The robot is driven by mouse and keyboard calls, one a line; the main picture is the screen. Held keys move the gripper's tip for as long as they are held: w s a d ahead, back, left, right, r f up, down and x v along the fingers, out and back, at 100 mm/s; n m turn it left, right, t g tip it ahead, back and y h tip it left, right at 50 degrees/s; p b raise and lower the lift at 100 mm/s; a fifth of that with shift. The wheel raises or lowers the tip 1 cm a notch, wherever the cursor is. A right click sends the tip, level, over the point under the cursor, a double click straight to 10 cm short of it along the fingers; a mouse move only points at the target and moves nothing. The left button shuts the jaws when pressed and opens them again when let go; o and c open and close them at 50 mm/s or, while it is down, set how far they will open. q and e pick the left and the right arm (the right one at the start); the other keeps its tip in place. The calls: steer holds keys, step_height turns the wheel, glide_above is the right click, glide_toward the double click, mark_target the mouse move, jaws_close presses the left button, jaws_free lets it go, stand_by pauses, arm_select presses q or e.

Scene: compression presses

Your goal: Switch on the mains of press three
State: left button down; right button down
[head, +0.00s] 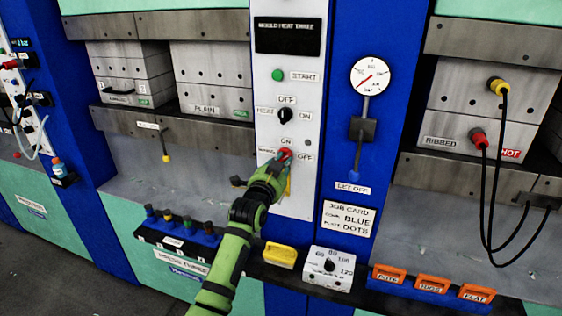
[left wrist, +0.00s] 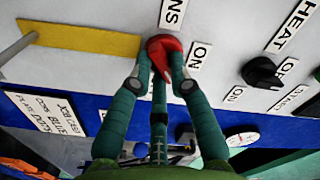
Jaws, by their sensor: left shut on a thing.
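The red mains knob (head: 285,153) is on the white panel (head: 296,190) of press three, below the heat switch. An ON label sits above it, an OFF label to its right. My left gripper (head: 282,160) is shut on this knob. In the left wrist view the green fingers (left wrist: 161,78) close around the red knob (left wrist: 163,45), with an ON label (left wrist: 200,56) beside it. The fingers cover part of the knob, and I cannot tell for sure which label it points to. My right gripper is not in view.
Above are the black heat knob (head: 284,115), the green start button (head: 278,75) and a dark display (head: 288,36). A yellow strip (left wrist: 80,38) lies beside the mains knob. A gauge (head: 370,75) and lever (head: 362,130) stand right. A dial box (head: 330,268) sits below.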

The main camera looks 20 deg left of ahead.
arm_select(q)
steer(key=n+p, duration=0.1)
steer(key=n, duration=0.4)
steer(key=shift+r+n, duration=0.15)
steer(key=shift+n, duration=0.15)
steer(key=shift+n+p, duration=0.45)
steer(key=shift+n, duration=1.75)
steer(key=c, duration=1.1)
jaws_free()
steer(key=shift+c, duration=0.2)
steer(key=shift+s, duration=0.55)
steer(key=s, duration=1.1)
steer(key=shift+a, duration=0.15)
steer(key=shift+w, duration=0.1)
